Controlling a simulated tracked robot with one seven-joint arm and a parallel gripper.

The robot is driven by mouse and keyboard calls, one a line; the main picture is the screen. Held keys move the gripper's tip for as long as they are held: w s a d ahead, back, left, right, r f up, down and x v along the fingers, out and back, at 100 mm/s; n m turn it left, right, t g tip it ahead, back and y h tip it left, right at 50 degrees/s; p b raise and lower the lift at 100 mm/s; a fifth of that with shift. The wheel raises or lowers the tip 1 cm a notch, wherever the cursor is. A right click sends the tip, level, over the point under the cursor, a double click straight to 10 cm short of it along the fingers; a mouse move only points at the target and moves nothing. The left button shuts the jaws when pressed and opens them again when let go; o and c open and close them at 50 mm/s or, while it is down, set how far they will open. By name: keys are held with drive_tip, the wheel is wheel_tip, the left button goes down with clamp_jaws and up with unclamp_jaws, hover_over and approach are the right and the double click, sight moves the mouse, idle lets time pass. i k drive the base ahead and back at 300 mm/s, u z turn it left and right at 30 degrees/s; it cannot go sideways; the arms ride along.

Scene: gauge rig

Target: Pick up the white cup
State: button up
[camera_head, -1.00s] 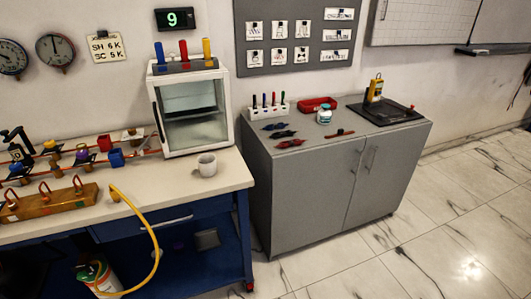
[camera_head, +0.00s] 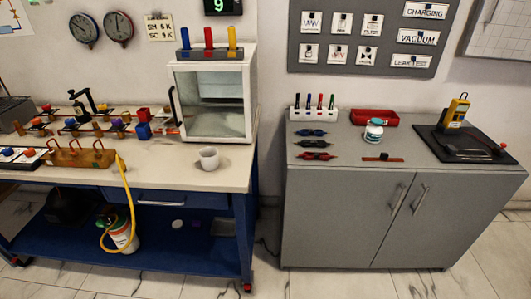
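The white cup (camera_head: 209,158) stands upright on the pale top of the blue workbench (camera_head: 185,175). It is near the bench's right end, in front of the white glass-fronted chamber (camera_head: 215,100). Nothing touches it, and its open rim faces up. A small handle cannot be made out clearly. My gripper is not in view.
A grey cabinet (camera_head: 350,215) stands to the right, holding markers, a red tray (camera_head: 374,118) and a small jar (camera_head: 374,131).

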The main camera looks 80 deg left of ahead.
sight(210, 159)
drive_tip(key=z, duration=0.2)
drive_tip(key=i, duration=0.45)
drive_tip(key=u, duration=2.1)
drive_tip(key=i, duration=0.2)
drive_tip(key=u, duration=2.35)
drive_tip(key=k, duration=0.65)
drive_tip(key=u, duration=0.25)
drive_tip(key=i, duration=1.65)
drive_tip(key=z, duration=0.3)
